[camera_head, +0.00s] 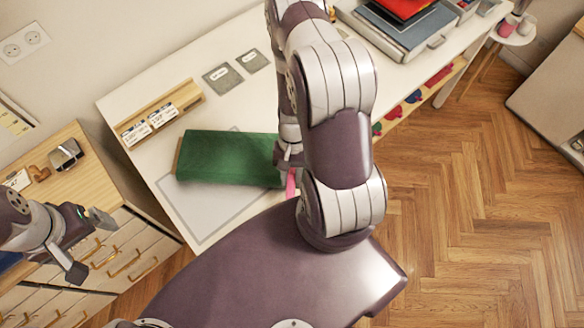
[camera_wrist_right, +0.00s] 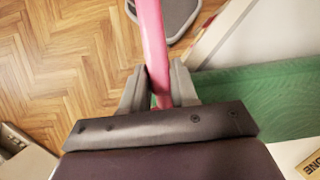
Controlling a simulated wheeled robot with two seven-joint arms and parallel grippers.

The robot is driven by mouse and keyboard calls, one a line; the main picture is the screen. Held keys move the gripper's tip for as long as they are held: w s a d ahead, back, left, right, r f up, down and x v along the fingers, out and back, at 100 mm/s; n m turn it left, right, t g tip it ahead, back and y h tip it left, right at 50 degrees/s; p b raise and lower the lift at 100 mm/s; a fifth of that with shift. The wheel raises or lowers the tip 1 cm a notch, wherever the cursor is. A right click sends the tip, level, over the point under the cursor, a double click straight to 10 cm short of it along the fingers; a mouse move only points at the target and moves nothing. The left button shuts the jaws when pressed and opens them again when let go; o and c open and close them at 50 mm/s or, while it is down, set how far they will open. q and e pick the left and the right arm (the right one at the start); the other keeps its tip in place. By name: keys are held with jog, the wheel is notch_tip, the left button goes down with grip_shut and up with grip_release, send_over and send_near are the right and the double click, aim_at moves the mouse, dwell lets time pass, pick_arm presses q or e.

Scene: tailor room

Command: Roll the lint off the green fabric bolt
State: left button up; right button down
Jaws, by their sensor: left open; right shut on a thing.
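My right gripper (camera_wrist_right: 160,88) is shut on a pink handle (camera_wrist_right: 152,40), beside the right end of the bolt. The pink handle also shows below the gripper in the head view (camera_head: 291,182). The handle's far end is out of the wrist view, and my right arm hides part of this area. My left gripper (camera_head: 92,242) is open and empty at the left, by the wooden drawer cabinet.
The white table (camera_head: 205,215) has a wooden holder with labels (camera_head: 162,115) and two grey squares (camera_head: 237,70) behind the bolt. A wooden drawer cabinet (camera_head: 75,145) is at left.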

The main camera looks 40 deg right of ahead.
jog(key=s+a+b, duration=0.1)
jog(key=s+a, duration=0.1)
jog(key=s+a+b, duration=0.1)
jog(key=s+a, duration=0.1)
jog(key=s, duration=0.1)
jog(key=shift+a+f+b, duration=0.1)
jog(key=shift+a+b, duration=0.1)
jog(key=shift+b, duration=0.1)
jog(key=shift+s+a, duration=0.5)
jog(key=shift+s, duration=0.05)
jog(key=shift+w, duration=0.1)
dwell(0.4)
